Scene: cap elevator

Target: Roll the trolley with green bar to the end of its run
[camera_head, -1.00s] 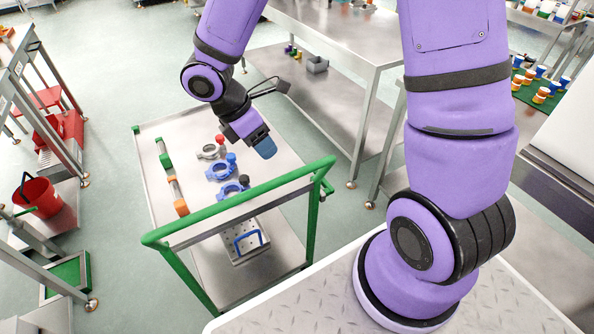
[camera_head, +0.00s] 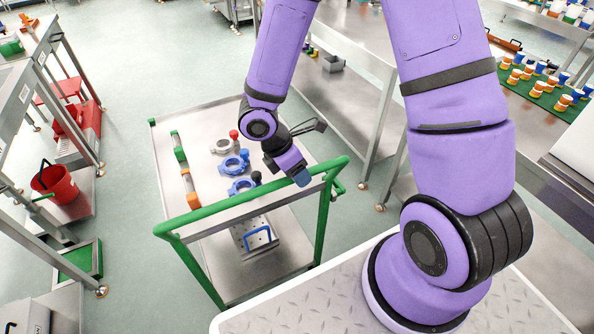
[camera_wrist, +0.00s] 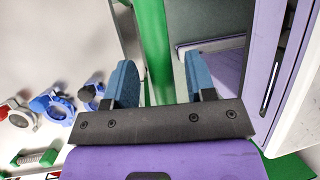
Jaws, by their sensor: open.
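The trolley (camera_head: 190,135) is a grey two-shelf cart with green posts. Its green push bar (camera_head: 240,197) runs across the near end, facing me. My gripper (camera_head: 301,179) is at the right part of this bar, fingers pointing down. In the wrist view my two blue fingers stand apart, and the green bar (camera_wrist: 152,45) runs between them. The gap between the fingers (camera_wrist: 162,78) is not closed on the bar. Whether a finger touches the bar cannot be told.
Blue and grey clamps (camera_head: 236,164) and an orange-green rod (camera_head: 183,165) lie on the trolley top. A steel table (camera_head: 350,45) stands close on the right. A rack with a red bucket (camera_head: 52,182) is on the left. Open floor lies beyond the trolley.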

